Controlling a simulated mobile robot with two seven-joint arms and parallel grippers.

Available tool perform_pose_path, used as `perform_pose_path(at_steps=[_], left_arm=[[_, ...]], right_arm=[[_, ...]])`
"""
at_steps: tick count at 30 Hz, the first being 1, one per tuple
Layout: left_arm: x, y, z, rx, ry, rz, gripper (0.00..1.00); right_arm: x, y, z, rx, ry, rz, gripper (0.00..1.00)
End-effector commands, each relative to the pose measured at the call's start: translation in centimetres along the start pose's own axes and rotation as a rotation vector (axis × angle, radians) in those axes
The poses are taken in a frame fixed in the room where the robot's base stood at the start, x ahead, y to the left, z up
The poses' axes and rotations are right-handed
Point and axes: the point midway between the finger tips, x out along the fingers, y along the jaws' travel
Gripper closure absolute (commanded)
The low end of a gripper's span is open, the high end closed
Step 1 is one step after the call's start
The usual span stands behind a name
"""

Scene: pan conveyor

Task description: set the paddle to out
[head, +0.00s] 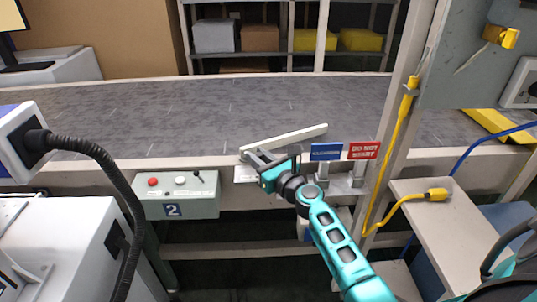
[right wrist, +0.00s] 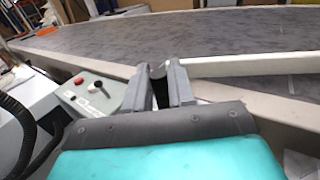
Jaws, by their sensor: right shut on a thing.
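The paddle (head: 290,137) is a long pale bar over the near side of the grey conveyor belt. It slants from its near left end up to the right, its far end over the belt. My right gripper (head: 255,156) is at the near left end, above the conveyor's front rail. In the right wrist view the paddle (right wrist: 250,65) runs off to the right from the jaws. My right gripper (right wrist: 161,86) is shut there on a dark part at the paddle's end, mostly hidden between the fingers. My left gripper is not in view.
The conveyor belt (head: 130,115) is otherwise empty. A control box (head: 178,205) marked 2 hangs left of my gripper. A blue sign (head: 326,151) and a red sign (head: 364,150) stand just right of it. A post with a yellow cable (head: 398,140) rises farther right.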

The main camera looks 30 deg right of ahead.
Motion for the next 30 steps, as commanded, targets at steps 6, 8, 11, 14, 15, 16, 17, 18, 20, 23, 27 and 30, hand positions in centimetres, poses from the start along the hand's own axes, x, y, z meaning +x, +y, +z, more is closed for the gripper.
perform_pose_path(at_steps=[6,8,11,14,15,16,17,18,20,23,27,30], left_arm=[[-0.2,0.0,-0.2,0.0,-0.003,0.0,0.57],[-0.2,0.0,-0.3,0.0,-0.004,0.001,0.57],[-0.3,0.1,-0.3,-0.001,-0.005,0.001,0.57],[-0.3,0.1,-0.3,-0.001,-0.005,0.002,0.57],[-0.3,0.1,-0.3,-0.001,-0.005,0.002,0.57],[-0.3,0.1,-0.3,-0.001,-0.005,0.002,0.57],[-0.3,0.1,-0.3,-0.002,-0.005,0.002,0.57],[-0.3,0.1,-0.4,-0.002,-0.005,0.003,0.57],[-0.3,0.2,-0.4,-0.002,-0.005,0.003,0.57],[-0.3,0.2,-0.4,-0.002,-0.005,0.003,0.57],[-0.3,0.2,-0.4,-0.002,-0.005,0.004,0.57],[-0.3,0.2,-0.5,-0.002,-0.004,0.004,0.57]], right_arm=[[0.7,2.6,0.0,0.007,0.001,0.033,1.0],[0.9,2.9,0.0,0.007,0.001,0.033,1.0],[1.0,3.3,-0.1,0.007,0.001,0.033,1.0],[1.2,3.6,0.0,0.006,0.001,0.032,1.0],[1.3,3.8,0.0,0.006,0.001,0.032,1.0],[1.3,3.8,0.0,0.006,0.0,0.032,1.0],[1.4,3.9,0.0,0.006,0.0,0.032,1.0],[1.4,4.0,0.0,0.006,0.0,0.032,1.0],[1.5,4.2,0.0,0.006,0.0,0.032,1.0],[1.6,4.3,0.0,0.007,0.0,0.032,1.0],[1.8,4.5,0.0,0.007,0.0,0.032,1.0],[1.8,4.5,0.0,0.007,0.0,0.032,1.0]])
